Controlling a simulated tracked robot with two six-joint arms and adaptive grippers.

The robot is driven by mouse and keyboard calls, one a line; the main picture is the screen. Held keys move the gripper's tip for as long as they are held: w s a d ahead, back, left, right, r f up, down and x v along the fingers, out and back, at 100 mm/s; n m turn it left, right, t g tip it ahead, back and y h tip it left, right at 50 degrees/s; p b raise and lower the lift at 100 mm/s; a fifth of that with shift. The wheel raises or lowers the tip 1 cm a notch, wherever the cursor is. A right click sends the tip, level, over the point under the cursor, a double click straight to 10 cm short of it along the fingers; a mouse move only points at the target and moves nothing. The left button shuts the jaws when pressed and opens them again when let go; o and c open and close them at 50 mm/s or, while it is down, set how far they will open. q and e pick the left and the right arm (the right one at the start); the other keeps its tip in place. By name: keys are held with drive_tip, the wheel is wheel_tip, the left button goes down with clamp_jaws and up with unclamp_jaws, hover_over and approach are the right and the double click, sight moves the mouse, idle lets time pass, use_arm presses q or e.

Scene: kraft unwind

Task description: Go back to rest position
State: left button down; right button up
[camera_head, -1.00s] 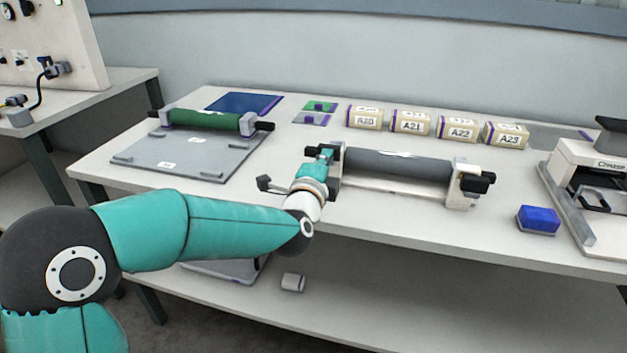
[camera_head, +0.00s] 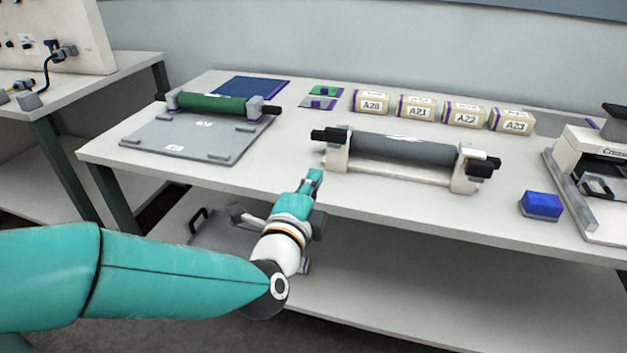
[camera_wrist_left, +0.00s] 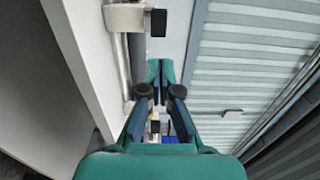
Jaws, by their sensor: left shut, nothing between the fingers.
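My left gripper (camera_head: 312,182) is over the front part of the table, just in front of the left end of the grey roller stand. It is shut and empty. In the left wrist view my left gripper (camera_wrist_left: 159,72) shows its fingers together, with the roller stand (camera_wrist_left: 128,18) beyond them at the upper left. My teal left arm comes in from the lower left. The grey roller (camera_head: 405,148) rests on its white stand, clear of the gripper. My right gripper is not in view.
A green roller (camera_head: 212,103) sits over a grey tray (camera_head: 165,135) at the left. Labelled boxes (camera_head: 418,108) line the back. A blue block (camera_head: 541,205) and a white machine (camera_head: 580,160) stand at the right. The table's front edge is below my left gripper.

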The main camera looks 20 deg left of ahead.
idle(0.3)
use_arm(q)
drive_tip(key=w+a+f+g, duration=0.1)
drive_tip(key=a+f+g, duration=0.1)
drive_tip(key=f, duration=0.5)
drive_tip(key=w+a+f+g, duration=0.1)
drive_tip(key=f+g, duration=0.1)
drive_tip(key=f, duration=0.6)
drive_tip(key=s+d+f+n+g+h, duration=0.1)
drive_tip(key=s+f+n+g, duration=0.2)
drive_tip(key=f, duration=0.9)
drive_tip(key=s+d+f+n+g+h, duration=0.1)
drive_tip(key=s+f+g, duration=0.2)
drive_tip(key=s+f, duration=0.55)
drive_tip(key=s+d+f+n+g+h, duration=0.2)
drive_tip(key=s+d+f+n+g, duration=0.15)
drive_tip(key=s+f+n, duration=0.3)
drive_tip(key=s+d+f+n+g+h, duration=0.1)
drive_tip(key=s+d+f+n+g, duration=0.3)
drive_tip(key=s+n, duration=0.35)
wheel_tip(320, 180, up, 17)
drive_tip(key=n+p, duration=0.1)
drive_tip(key=p, duration=1.7)
drive_tip(key=shift+w+a+p, duration=0.25)
drive_tip(key=shift+a+p, duration=0.05)
drive_tip(key=shift+a, duration=0.1)
